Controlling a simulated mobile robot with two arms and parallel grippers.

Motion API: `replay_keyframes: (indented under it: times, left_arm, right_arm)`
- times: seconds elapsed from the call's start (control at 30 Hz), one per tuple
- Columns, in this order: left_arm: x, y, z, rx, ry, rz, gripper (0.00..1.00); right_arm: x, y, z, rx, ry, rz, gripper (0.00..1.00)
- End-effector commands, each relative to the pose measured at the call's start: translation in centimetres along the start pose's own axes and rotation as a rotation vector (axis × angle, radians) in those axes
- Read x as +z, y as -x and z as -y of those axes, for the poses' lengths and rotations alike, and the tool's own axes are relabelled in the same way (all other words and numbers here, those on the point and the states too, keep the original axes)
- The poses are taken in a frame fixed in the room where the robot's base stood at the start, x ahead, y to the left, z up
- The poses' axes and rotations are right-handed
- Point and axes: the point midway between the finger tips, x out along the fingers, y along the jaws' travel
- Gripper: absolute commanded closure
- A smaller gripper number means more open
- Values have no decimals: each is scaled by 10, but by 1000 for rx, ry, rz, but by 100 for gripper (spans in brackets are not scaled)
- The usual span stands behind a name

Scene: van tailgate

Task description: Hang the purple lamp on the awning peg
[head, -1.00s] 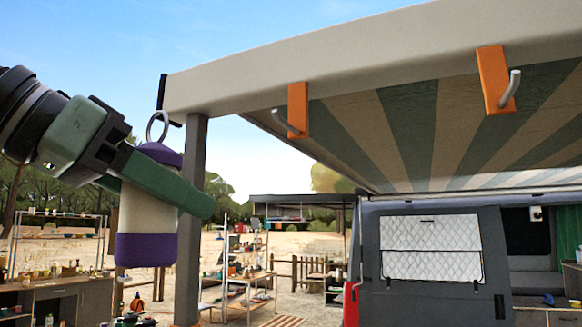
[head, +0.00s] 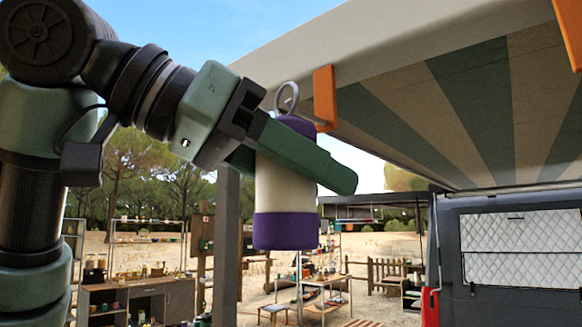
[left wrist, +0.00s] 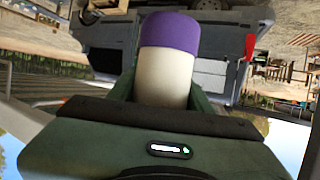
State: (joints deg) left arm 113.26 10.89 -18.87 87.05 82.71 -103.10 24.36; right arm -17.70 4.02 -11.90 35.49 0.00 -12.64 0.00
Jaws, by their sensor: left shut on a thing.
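The lamp, with a white body and purple top and bottom bands (head: 283,232), hangs upright in the head view. My left gripper (head: 305,160) is shut on the lamp's upper body, its green fingers crossing it. In the left wrist view the lamp (left wrist: 166,78) sits between the fingers. The lamp's metal ring (head: 287,95) is just left of the orange peg bracket (head: 325,97) on the awning edge. The peg itself is hard to make out beside the ring; I cannot tell whether it passes through. My right gripper is not in view.
A second orange bracket (head: 569,32) is at the upper right. The awning beam (head: 400,45) runs above, with a grey post (head: 226,245) behind the lamp. The van (head: 510,240) stands at the right. Shelves and workbenches (head: 140,298) are in the background.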

Motion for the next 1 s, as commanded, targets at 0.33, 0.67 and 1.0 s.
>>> replay_keyframes:
  times: [0.33, 0.67, 1.0]
  left_arm:
    - [-7, -18, 8, 0, 0, -2, 100]
    - [-9, -35, 16, -1, -1, -2, 100]
    - [-7, -45, 20, 0, 0, -2, 100]
  right_arm:
    - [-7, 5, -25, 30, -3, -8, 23]
    - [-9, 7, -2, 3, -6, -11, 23]
    - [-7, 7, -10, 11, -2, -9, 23]
